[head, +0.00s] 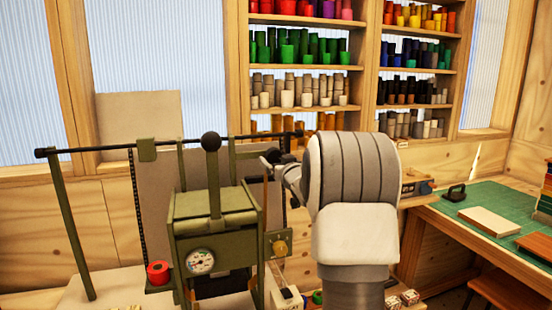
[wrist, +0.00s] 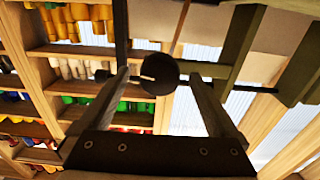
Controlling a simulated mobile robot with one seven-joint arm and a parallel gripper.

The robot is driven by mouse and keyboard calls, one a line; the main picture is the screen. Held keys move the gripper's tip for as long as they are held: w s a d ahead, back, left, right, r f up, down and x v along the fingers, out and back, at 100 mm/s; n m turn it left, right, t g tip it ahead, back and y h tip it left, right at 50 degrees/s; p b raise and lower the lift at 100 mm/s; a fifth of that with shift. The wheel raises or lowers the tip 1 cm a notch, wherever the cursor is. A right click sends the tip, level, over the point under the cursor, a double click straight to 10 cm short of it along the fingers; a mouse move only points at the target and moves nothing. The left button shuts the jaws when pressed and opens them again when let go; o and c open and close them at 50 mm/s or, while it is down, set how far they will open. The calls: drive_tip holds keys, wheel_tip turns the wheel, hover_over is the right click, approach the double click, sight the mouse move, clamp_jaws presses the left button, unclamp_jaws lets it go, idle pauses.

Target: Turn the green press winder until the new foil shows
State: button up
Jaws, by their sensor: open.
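The green press (head: 215,215) stands at the left of the head view, with a round gauge on its front and an upright lever topped by a black ball (head: 210,142). A dark rod (head: 95,149) runs across its top on green posts. A brass knob (head: 280,247) sits low on its right side. I cannot tell which part is the winder. My gripper (wrist: 160,75) is open; in the head view it is mostly hidden beside my arm. In the wrist view a black ball (wrist: 158,74) appears between the fingertips; contact cannot be told. I cannot make out new foil.
A workbench with a green mat (head: 485,208) stands at the right, bearing a pale block and a black-handled tool. Shelves of coloured rolls (head: 300,50) line the back wall.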

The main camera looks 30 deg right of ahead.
drive_tip(key=shift+w+d, duration=0.1)
drive_tip(key=shift+w, duration=0.45)
drive_tip(key=c, duration=1.4)
